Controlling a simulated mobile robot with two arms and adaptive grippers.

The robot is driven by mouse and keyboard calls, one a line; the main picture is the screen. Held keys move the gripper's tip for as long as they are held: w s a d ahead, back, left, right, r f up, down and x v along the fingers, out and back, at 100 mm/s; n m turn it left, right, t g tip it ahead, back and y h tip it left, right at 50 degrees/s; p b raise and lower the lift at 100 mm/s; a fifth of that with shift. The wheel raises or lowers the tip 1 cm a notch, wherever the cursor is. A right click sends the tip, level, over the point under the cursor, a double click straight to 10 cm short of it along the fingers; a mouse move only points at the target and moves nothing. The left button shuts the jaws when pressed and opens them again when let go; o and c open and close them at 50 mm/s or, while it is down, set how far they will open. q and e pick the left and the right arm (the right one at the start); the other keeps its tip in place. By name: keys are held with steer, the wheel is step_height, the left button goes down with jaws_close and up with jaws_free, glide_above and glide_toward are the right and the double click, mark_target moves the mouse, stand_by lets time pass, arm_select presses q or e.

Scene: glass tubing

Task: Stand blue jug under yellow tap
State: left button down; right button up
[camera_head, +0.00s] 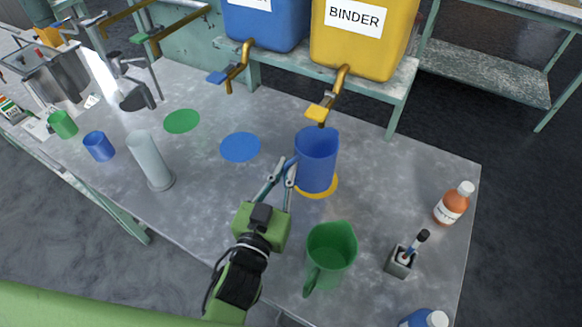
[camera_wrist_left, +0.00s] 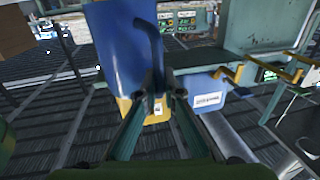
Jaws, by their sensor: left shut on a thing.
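The blue jug (camera_head: 317,158) is upright under the yellow tap (camera_head: 319,112), over the yellow disc (camera_head: 330,188) on the bench. Part of the disc shows past the jug's base; I cannot tell whether the base touches it. My left gripper (camera_head: 283,172) is shut on the jug's handle, on the jug's left side. In the left wrist view, the jug (camera_wrist_left: 122,45) fills the upper left, with its handle between my left gripper's fingers (camera_wrist_left: 165,90). My right gripper is not in view.
A green jug (camera_head: 331,250) stands in front of the blue jug. An orange bottle (camera_head: 453,204) and a grey pen holder (camera_head: 399,262) are to the right. A glass cylinder (camera_head: 150,162) and blue cup (camera_head: 98,146) are to the left. The blue disc (camera_head: 240,147) is bare.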

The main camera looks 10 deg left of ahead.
arm_select(q)
steer(key=w+f+b, duration=0.1)
steer(key=b, duration=0.1)
steer(key=w+f+b, duration=0.2)
steer(key=shift+w+d+f, duration=0.25)
steer(key=shift+d, duration=0.15)
